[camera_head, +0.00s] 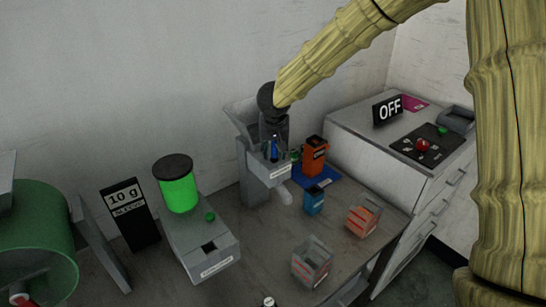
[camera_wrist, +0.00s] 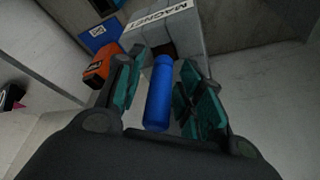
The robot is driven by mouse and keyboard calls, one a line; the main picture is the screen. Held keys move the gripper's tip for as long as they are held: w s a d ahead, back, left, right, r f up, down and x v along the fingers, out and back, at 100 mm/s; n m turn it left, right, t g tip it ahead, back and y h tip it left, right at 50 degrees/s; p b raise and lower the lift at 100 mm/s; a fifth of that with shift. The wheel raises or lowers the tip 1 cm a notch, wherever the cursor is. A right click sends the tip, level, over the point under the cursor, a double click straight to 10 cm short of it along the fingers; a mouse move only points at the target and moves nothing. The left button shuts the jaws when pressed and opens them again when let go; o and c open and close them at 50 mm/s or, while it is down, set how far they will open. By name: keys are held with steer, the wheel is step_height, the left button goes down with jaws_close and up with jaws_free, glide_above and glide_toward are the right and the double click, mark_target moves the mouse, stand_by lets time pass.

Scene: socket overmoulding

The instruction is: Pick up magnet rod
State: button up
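The magnet rod is a blue cylinder (camera_wrist: 159,95). It stands in the grey holder (camera_wrist: 185,42), whose white label reads "MAGNET". In the head view the rod (camera_head: 273,149) shows upright at the holder's (camera_head: 254,180) open front. My gripper (camera_wrist: 166,90) is around the rod, with one teal-padded finger on each side. Narrow gaps show between the rod and the fingers, so it looks open. In the head view my gripper (camera_head: 273,132) is dark and comes down on the holder from above; its fingertips are hard to make out.
An orange box (camera_head: 315,157) on a blue mat and a small blue box (camera_head: 314,200) stand right of the holder. Two clear bins (camera_head: 312,262) (camera_head: 363,215) are in front. A green-filled dispenser (camera_head: 178,186) stands left. The wall is close behind.

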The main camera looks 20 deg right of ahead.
jaws_close()
steer(key=shift+r, duration=0.1)
